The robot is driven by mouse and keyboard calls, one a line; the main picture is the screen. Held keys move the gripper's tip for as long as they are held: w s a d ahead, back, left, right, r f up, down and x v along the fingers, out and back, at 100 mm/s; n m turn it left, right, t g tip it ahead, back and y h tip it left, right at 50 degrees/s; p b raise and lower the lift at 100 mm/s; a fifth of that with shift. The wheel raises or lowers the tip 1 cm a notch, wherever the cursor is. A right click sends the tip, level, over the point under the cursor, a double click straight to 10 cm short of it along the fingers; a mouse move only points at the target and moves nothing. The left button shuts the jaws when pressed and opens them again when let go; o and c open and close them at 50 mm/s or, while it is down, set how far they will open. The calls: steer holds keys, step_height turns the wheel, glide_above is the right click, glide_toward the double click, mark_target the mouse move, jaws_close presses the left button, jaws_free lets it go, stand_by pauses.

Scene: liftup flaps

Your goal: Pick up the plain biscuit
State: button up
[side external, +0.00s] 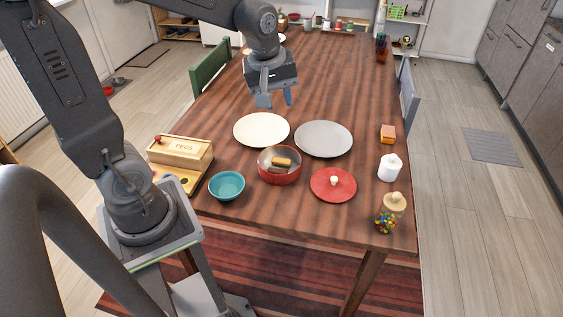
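A red pot (279,180) stands open on the table. Inside it lie a tan-yellow bar-shaped piece (282,162) and a darker brown piece (275,170). The tan one looks like the plain biscuit, but it is too small to be sure. A red lid (330,193) with a pale knob lies flat to the right of the pot. My gripper (275,99) is open and empty, above the table and beyond the plates, well apart from the pot.
A cream plate (261,129) and a grey plate (323,139) lie behind the pot. A teal bowl (227,186) and a wooden PEGS box (181,152) are left.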

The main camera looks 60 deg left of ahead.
steer(key=w+a+f+n+g, duration=0.2)
steer(key=w+a+f+n, duration=0.4)
steer(key=a+f+n, duration=0.15)
steer(key=n+g, duration=0.1)
steer(key=n, duration=0.6)
glide_toward(282, 160)
steer(key=shift+m+h, duration=0.25)
steer(key=shift+h, duration=0.05)
steer(key=f, duration=0.9)
steer(key=shift+a+f, duration=0.1)
steer(key=shift+a, duration=0.25)
steer(key=c, duration=0.6)
